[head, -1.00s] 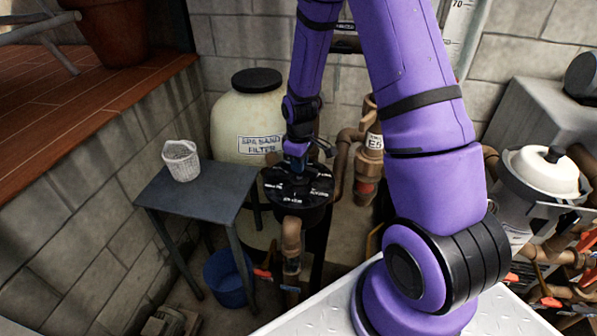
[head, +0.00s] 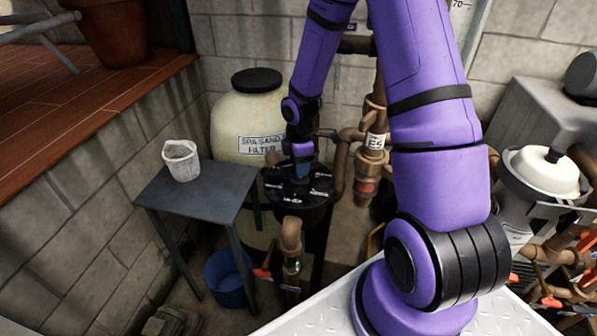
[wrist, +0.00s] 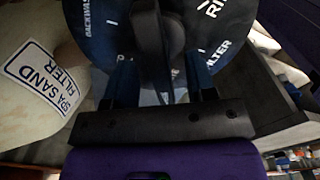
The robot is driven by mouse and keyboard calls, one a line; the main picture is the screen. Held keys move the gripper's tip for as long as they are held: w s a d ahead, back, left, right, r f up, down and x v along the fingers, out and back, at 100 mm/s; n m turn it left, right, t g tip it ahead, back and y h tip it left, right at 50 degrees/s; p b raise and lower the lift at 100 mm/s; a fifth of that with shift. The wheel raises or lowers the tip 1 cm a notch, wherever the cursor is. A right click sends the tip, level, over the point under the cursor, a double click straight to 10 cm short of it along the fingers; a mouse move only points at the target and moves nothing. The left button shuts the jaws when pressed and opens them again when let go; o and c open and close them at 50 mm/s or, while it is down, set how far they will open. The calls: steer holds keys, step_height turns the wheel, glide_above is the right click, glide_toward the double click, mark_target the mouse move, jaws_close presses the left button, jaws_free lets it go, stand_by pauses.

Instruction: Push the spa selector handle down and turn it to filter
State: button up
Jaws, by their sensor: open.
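The spa selector valve (head: 312,192) is a round black dial with white labels, beside the cream spa sand filter tank (head: 240,112). My gripper (head: 302,172) is above the dial and hides part of it. In the wrist view, the black handle (wrist: 149,35) runs up the middle of the dial, between the two open fingers (wrist: 163,82). Contact with the handle cannot be made out. The filter label (wrist: 218,58) is right of the handle, the backwash label (wrist: 80,24) is left, and a partly cropped label starting "RIN" is upper right.
Brown pipes (head: 376,110) rise close right of the valve, and another pipe (head: 291,238) drops in front. A grey table (head: 205,205) with a white basket (head: 181,162) stands left, near a blue bucket (head: 227,280). A block wall is behind.

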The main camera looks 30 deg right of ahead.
steer(key=shift+r, duration=3.5)
steer(key=n, duration=0.3)
steer(key=f+n, duration=0.1)
steer(key=n, duration=0.7)
steer(key=shift+f+n, duration=0.3)
steer(key=shift+n, duration=0.1)
steer(key=m, duration=1.1)
steer(key=shift+m, duration=0.3)
steer(key=shift+f, duration=2.25)
